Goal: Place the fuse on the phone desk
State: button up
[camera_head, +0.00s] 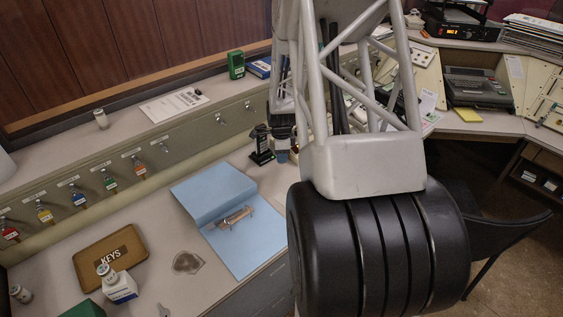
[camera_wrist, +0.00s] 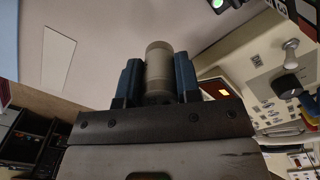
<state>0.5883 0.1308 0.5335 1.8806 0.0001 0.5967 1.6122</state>
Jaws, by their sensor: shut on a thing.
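My gripper shows close up in the wrist view (camera_wrist: 158,82), its blue fingers shut on a pale grey cylinder, the fuse (camera_wrist: 158,62). In the head view my gripper (camera_head: 281,154) is partly hidden behind my arm, low over the back of the long left desk (camera_head: 150,215). The fuse cannot be made out there. In the wrist view a pale surface lies beyond the fuse; whether they touch cannot be told. A dark keyed desk device (camera_head: 473,88) stands on the right desk (camera_head: 480,126). I cannot tell for certain which surface is the phone desk.
A black handset in a stand (camera_head: 262,146) is close beside my gripper. A blue folder (camera_head: 225,205), a brown KEYS tray (camera_head: 108,257) and a small white box (camera_head: 119,287) occupy the left desk. A green box (camera_head: 236,65) stands on the ledge. A black chair (camera_head: 505,225) is at right.

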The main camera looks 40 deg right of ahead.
jog(key=shift+f, duration=1.75)
jog(key=shift+f, duration=0.1)
jog(key=o, duration=0.9)
jog(key=shift+o, duration=0.2)
notch_tip(320, 180, up, 12)
jog(key=shift+r, duration=0.1)
